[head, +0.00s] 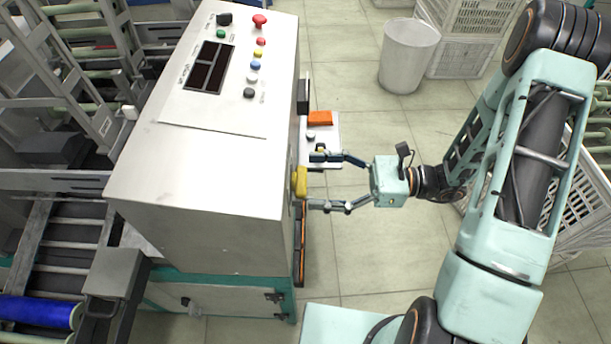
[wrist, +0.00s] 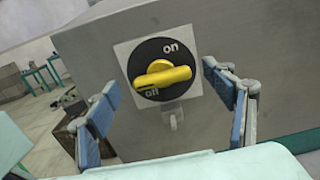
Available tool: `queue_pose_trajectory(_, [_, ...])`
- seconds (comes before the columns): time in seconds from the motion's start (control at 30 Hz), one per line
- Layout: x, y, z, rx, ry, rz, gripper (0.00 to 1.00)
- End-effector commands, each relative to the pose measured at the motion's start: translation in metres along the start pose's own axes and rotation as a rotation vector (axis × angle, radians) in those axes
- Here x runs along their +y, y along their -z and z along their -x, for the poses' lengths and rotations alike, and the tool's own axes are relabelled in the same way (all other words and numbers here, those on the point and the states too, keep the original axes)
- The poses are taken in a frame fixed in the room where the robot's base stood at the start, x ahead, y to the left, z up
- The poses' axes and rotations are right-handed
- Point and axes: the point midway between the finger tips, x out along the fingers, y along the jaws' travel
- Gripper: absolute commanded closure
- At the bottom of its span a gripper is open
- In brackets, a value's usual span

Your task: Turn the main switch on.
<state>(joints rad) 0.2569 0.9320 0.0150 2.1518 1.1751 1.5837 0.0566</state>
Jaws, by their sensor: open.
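The main switch is a black round dial with a yellow handle (wrist: 163,76) on a pale square plate (wrist: 122,53), centred in the wrist view. The dial is marked "on" at upper right and "off" at lower left; the handle lies nearly level, its left end close to the "off" side. In the head view the yellow handle (head: 300,182) sticks out from the right side of the grey cabinet. My gripper (head: 314,181) is open, its fingers spread to either side of the handle. In the wrist view my gripper (wrist: 162,95) shows no finger touching the handle.
The control cabinet (head: 200,190) has a top panel with buttons and a red mushroom knob (head: 260,21). A small panel with an orange block (head: 320,117) sits just beyond my gripper. A white bin (head: 408,55) and crates (head: 480,30) stand on the floor behind.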

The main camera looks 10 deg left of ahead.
Motion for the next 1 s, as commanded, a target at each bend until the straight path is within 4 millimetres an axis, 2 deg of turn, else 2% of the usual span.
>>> queue_pose_trajectory(0.1, [0.000,0.000,-0.017,0.000,-0.002,-0.001,0.25])
queue_pose_trajectory(0.2, [0.000,0.000,-0.025,0.000,-0.002,-0.001,0.25])
queue_pose_trajectory(0.57, [0.000,0.000,-0.029,0.001,0.000,0.000,0.26])
queue_pose_trajectory(0.93, [0.000,0.000,-0.029,0.001,0.000,0.000,0.67])
queue_pose_trajectory(1.0, [0.000,0.000,-0.029,0.001,0.000,-0.001,0.67])
